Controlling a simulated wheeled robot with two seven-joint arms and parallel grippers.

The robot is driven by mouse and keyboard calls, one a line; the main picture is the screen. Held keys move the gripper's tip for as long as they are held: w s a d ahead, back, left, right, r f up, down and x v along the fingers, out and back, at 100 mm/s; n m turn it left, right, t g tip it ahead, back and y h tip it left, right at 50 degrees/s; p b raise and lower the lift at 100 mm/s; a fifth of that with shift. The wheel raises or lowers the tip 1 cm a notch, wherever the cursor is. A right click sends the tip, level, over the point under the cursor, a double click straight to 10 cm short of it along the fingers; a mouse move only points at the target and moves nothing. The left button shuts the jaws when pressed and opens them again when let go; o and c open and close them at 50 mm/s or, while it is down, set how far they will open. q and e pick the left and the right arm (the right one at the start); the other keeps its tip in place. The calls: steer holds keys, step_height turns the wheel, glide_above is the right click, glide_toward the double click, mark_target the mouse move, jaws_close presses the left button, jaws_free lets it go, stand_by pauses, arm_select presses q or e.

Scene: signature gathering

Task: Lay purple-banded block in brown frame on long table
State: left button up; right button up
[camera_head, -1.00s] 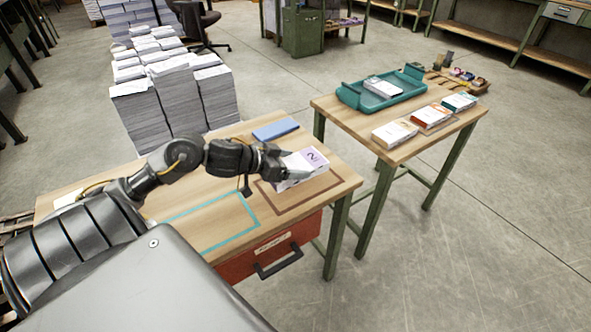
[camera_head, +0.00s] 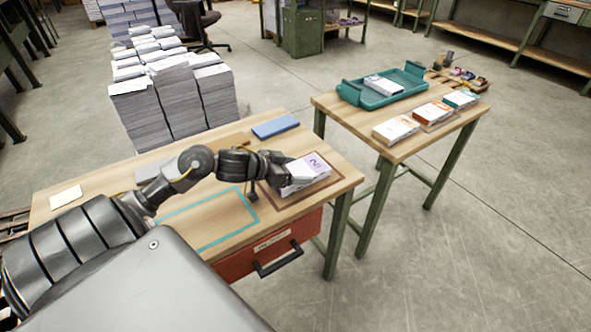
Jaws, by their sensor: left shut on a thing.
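The purple-banded block (camera_head: 312,168) is a white paper stack with a purple band on top. It is within the brown frame (camera_head: 341,180) outlined at the right end of the long table (camera_head: 92,212). It looks level and at or very near the table surface; I cannot tell whether it touches. My left gripper (camera_head: 287,174) is shut on the block's left side and hides that end of it. Part of the frame's left side is hidden behind the gripper. My right gripper is not in view.
A teal frame (camera_head: 251,208) is marked left of the brown one. A blue pad (camera_head: 275,126) lies at the back edge, and a pale card (camera_head: 66,196) at the left. A second table (camera_head: 352,121) holds a teal tray (camera_head: 407,95) and banded blocks. Tall paper stacks (camera_head: 175,103) stand behind.

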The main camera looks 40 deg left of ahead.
arm_select(q)
steer(key=shift+f, duration=0.15)
steer(key=o, duration=1.8)
steer(key=shift+s+r, duration=0.15)
steer(key=shift+r, duration=0.1)
steer(key=p+v, duration=0.2)
steer(key=v, duration=0.8)
steer(key=shift+s+a+r, duration=0.1)
steer(key=shift+s, duration=0.2)
steer(key=shift+s+a+r, duration=0.2)
steer(key=shift+s+r, duration=0.05)
steer(key=shift+s, duration=0.2)
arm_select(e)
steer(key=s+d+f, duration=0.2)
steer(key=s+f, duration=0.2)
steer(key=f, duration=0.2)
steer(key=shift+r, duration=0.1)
